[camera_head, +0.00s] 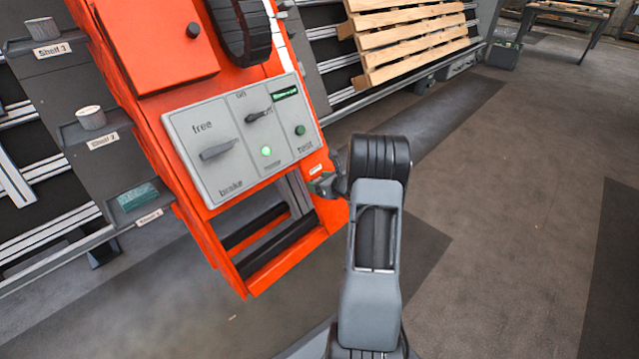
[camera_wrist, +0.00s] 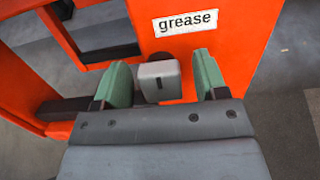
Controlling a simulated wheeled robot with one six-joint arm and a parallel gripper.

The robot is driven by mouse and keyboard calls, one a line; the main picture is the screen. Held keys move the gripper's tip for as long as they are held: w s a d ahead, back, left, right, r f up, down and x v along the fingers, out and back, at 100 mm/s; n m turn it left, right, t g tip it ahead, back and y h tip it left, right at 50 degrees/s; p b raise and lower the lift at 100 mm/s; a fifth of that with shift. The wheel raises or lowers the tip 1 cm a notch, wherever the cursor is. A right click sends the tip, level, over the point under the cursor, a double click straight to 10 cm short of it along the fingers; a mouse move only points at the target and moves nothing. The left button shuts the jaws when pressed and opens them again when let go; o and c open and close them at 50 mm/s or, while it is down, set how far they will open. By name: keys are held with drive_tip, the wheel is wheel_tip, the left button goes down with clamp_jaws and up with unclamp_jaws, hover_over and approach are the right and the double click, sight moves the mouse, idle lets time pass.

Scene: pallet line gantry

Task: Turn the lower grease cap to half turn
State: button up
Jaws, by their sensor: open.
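The grease cap (camera_wrist: 160,78) is a grey, block-like knob with a short dark mark on its face. It sits on the orange frame just below a white "grease" label (camera_wrist: 186,22). My gripper (camera_wrist: 162,80) is open, with one green finger pad on each side of the cap. A gap shows between the cap and both pads, wider on the right. In the head view my gripper (camera_head: 323,184) is at the lower right edge of the orange frame (camera_head: 262,284), where the cap is hard to make out.
A grey control panel (camera_head: 215,180) with "free" and "brake" lettering, a lever, a switch and a lit green lamp is above left of my gripper. Stepped shelves (camera_head: 115,158) with small items stand at the left. A wooden pallet (camera_head: 405,38) leans behind. Floor at the right is clear.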

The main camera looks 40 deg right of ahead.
drive_tip(key=c, duration=0.9)
